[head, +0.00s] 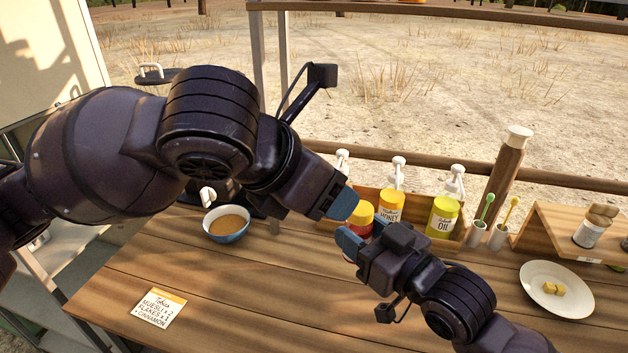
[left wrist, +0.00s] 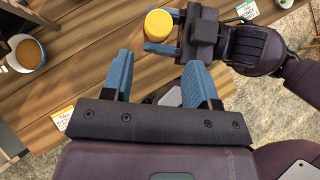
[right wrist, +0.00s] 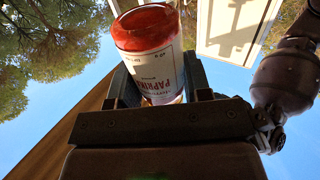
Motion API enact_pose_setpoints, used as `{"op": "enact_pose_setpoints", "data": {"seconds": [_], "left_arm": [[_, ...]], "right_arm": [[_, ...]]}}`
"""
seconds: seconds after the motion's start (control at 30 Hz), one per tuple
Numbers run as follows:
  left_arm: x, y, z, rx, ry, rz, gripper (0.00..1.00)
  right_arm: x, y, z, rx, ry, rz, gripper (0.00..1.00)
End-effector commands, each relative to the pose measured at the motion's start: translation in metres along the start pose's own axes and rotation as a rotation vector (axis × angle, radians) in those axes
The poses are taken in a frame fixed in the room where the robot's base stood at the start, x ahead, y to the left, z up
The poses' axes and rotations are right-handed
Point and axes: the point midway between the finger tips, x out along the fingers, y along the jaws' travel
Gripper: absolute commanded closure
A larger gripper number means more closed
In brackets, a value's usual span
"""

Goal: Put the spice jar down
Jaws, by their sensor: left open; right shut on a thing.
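The spice jar, with a yellow lid and red contents (head: 360,214), is held by my right gripper (head: 362,236) above the wooden counter. The right wrist view shows its white paprika label and red end (right wrist: 148,45) between the fingers. In the left wrist view its yellow lid (left wrist: 159,24) faces the camera, so the jar looks about upright. My left gripper (left wrist: 160,80) is open and empty, with its fingers pointing towards the jar but apart from it. In the head view the left gripper's blue fingertip (head: 343,204) appears just behind and left of the jar.
A wooden rack behind holds honey (head: 391,207) and oil (head: 442,217) bottles. A blue bowl (head: 226,236) sits at the left, an order card (head: 160,307) at the front left. A plate (head: 540,300) with yellow cubes is at the right. The counter's front middle (head: 260,300) is clear.

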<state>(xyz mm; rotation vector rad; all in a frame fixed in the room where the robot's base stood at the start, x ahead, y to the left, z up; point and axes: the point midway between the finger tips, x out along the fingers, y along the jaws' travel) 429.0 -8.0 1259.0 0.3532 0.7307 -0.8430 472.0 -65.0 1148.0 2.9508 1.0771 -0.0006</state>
Motion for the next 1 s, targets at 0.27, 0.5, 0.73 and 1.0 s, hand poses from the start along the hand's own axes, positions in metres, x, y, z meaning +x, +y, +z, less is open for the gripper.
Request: {"op": "enact_pose_setpoints", "data": {"seconds": [0.27, 0.5, 0.73, 1.0], "left_arm": [[0.046, 0.000, -0.001, -0.005, 0.003, -0.002, 0.46], [0.079, 0.000, 0.000, -0.005, 0.001, -0.001, 0.46], [0.094, 0.000, 0.000, -0.003, 0.000, 0.001, 0.46], [0.096, 0.000, 0.000, -0.003, -0.001, 0.000, 0.46]], "right_arm": [[0.000, 0.000, 0.000, 0.000, 0.001, 0.000, 0.81], [0.000, 0.000, 0.000, 0.000, 0.001, 0.000, 0.81], [0.000, 0.000, 0.000, 0.000, 0.001, 0.000, 0.81], [0.000, 0.000, 0.000, 0.000, 0.001, 0.000, 0.81]]}}
